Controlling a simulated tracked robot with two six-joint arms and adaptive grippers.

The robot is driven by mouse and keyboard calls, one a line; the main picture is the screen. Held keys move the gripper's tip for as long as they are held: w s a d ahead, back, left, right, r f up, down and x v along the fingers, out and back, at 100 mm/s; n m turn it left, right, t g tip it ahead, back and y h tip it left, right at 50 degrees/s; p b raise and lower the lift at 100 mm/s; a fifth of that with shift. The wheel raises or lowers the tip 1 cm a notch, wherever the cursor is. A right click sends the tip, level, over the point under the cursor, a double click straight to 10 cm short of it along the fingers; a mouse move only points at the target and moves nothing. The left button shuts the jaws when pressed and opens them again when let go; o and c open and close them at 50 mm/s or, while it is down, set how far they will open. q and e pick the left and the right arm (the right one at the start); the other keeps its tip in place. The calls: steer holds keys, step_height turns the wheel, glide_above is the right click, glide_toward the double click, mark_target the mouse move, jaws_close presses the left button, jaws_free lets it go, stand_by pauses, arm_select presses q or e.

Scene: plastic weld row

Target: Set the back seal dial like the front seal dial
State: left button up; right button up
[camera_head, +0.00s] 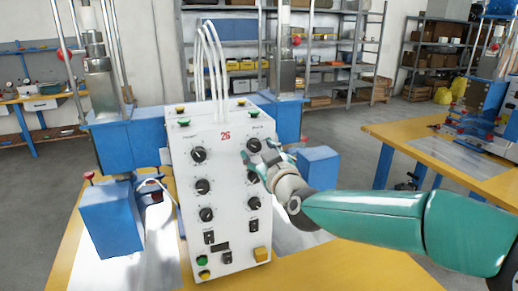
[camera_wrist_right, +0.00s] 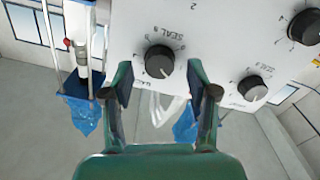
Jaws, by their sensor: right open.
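A white control box (camera_head: 222,215) marked 26 carries two columns of black dials. The left column has a top dial (camera_head: 199,155), a middle dial (camera_head: 202,186) and a lower dial (camera_head: 206,214). In the right column the top dial (camera_head: 254,145) and lower dial (camera_head: 254,203) show; the middle one is partly behind my right gripper (camera_head: 258,160). In the wrist view my right gripper (camera_wrist_right: 158,85) is open, its fingers either side of a dial (camera_wrist_right: 160,61) labelled SEAL, upside down. Contact cannot be told. Which seal dial is front or back is unreadable. My left gripper is out of view.
Below the dials are switches, a green button (camera_head: 202,260) and a yellow button (camera_head: 261,253). Blue machine blocks (camera_head: 112,217) flank the box on a yellow table (camera_head: 352,272). White tubes (camera_head: 211,65) rise from its top. Another dial (camera_wrist_right: 252,88) sits right of the fingers.

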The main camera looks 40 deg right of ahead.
steer(key=shift+w+d, duration=0.1)
steer(key=shift+w, duration=0.25)
steer(key=shift+c, duration=0.2)
jaws_close()
steer(key=m+b, duration=0.2)
steer(key=b, duration=0.1)
steer(key=shift+f+m, duration=0.25)
steer(key=shift+m, duration=0.15)
steer(key=shift+m+b, duration=0.4)
steer(key=shift+m, duration=0.3)
steer(key=shift+r+m, duration=0.25)
steer(key=shift+m, duration=0.35)
steer(key=shift+o, duration=0.2)
jaws_free()
